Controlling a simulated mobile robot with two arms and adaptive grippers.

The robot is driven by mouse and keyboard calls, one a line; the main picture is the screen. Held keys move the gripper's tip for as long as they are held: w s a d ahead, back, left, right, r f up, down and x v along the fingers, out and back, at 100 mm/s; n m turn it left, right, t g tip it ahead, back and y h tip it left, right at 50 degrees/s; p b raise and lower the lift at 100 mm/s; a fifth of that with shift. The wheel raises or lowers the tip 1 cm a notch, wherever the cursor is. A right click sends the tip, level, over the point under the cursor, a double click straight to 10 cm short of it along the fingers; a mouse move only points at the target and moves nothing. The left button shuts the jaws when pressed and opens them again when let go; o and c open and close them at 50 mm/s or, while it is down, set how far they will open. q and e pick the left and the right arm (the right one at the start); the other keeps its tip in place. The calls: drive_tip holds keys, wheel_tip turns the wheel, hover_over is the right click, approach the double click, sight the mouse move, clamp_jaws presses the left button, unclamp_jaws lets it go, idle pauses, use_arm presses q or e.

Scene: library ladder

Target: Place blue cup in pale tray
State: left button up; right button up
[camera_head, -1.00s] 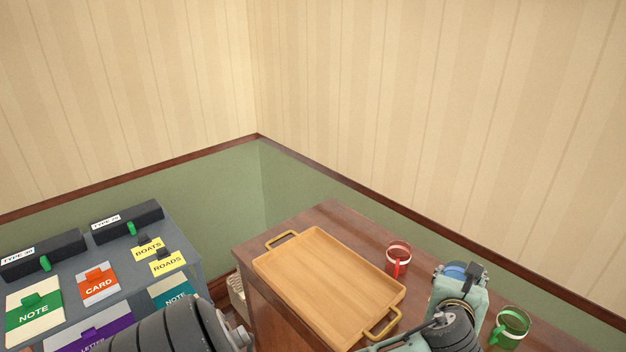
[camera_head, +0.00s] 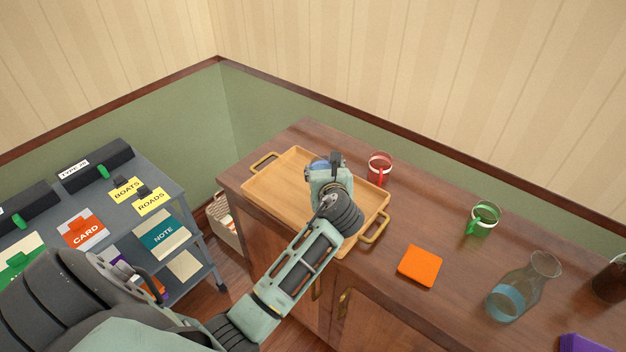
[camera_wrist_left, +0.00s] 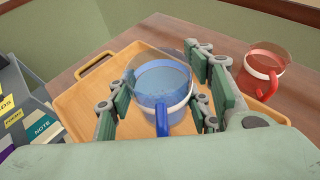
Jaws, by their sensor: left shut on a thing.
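The blue cup (camera_wrist_left: 160,82) is glass with a white band and a blue handle, and holds bluish liquid. In the head view my left gripper (camera_head: 326,163) hides most of the cup (camera_head: 317,164). The pale tray (camera_head: 263,190) is light wood with two brass handles, on the brown cabinet. Cup and gripper are over the tray; whether the cup's base touches it cannot be told. The tray also shows in the left wrist view (camera_wrist_left: 85,100). My right gripper is not in view.
A red cup (camera_head: 380,168) stands close behind the tray's right side. A green cup (camera_head: 484,219), an orange square (camera_head: 420,266) and a glass carafe (camera_head: 522,287) are further right on the cabinet (camera_head: 440,225). A grey cart (camera_head: 190,190) with cards stands left.

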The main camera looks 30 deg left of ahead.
use_arm(q)
drive_tip(key=shift+s+a+f, duration=0.1)
drive_tip(key=shift+a+f, duration=0.2)
drive_tip(key=shift+a, duration=0.25)
drive_tip(key=shift+s+a+f, duration=0.1)
drive_tip(key=shift+a+f, duration=0.15)
drive_tip(key=shift+a, duration=0.25)
drive_tip(key=shift+a+f, duration=0.15)
drive_tip(key=shift+f, duration=1.95)
drive_tip(key=shift+f, duration=0.15)
drive_tip(key=o, duration=1.3)
drive_tip(key=v, duration=1.2)
